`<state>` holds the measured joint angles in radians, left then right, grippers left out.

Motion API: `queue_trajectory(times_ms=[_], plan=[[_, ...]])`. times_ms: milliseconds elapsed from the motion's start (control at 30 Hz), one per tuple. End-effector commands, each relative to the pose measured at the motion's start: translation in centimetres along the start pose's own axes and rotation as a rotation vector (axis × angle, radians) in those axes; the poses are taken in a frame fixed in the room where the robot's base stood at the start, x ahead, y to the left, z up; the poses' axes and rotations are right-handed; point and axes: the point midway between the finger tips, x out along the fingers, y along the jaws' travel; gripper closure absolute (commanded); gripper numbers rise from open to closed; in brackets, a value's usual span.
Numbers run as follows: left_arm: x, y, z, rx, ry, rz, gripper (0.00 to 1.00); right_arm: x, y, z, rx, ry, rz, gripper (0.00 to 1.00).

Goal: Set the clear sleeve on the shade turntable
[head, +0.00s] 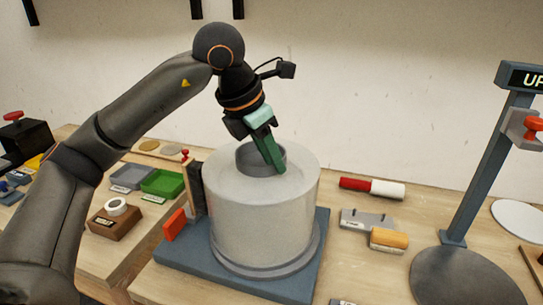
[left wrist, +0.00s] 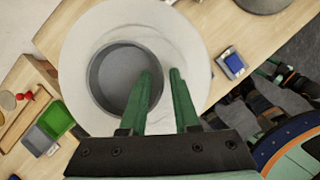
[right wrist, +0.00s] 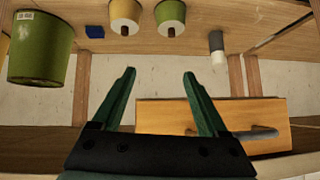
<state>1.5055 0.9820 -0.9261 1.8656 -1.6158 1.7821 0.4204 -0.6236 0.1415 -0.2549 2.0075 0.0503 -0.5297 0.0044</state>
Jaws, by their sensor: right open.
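A large whitish, cloudy cylinder (head: 262,215), which looks like the sleeve, stands upright on a grey round turntable plate (head: 265,268) on a blue base. Its flat top carries a grey round collar (head: 243,158), open in the middle; the left wrist view shows it from above (left wrist: 118,82). My left gripper (head: 277,168) reaches down to the collar's rim. In the left wrist view its green fingers (left wrist: 163,72) stand slightly apart, seemingly one on each side of the rim; contact is unclear. My right gripper (right wrist: 160,72) is open and empty, its fingers wide apart.
On the left are a green tray (head: 163,182) and a brown block (head: 116,218).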

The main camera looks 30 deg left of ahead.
Motion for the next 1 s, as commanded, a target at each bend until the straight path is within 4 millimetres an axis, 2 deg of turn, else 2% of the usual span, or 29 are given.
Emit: queue_trajectory(times_ms=[267, 367, 467, 800, 1000], plan=[[0.0, 0.0, 0.0, 0.0, 0.001, 0.0, 0.65, -0.1, 0.0, 0.3, 0.001, -0.005, 0.0, 0.24], [-0.6, 0.0, 0.1, 0.0, -0.001, 0.0, 0.65, -0.1, 0.0, 0.2, 0.001, -0.005, 0.0, 0.24], [-2.0, 0.0, 0.1, 0.0, -0.003, 0.001, 0.65, -0.2, 0.0, 0.1, 0.001, -0.004, 0.001, 0.24], [-9.4, 0.0, 0.2, 0.001, -0.004, 0.001, 0.65, -0.9, 0.3, 0.0, 0.003, -0.009, 0.011, 0.24], [-12.1, 0.0, 0.1, -0.001, -0.001, 0.001, 0.65, -1.4, 0.6, 0.2, 0.005, -0.013, 0.02, 0.24]])
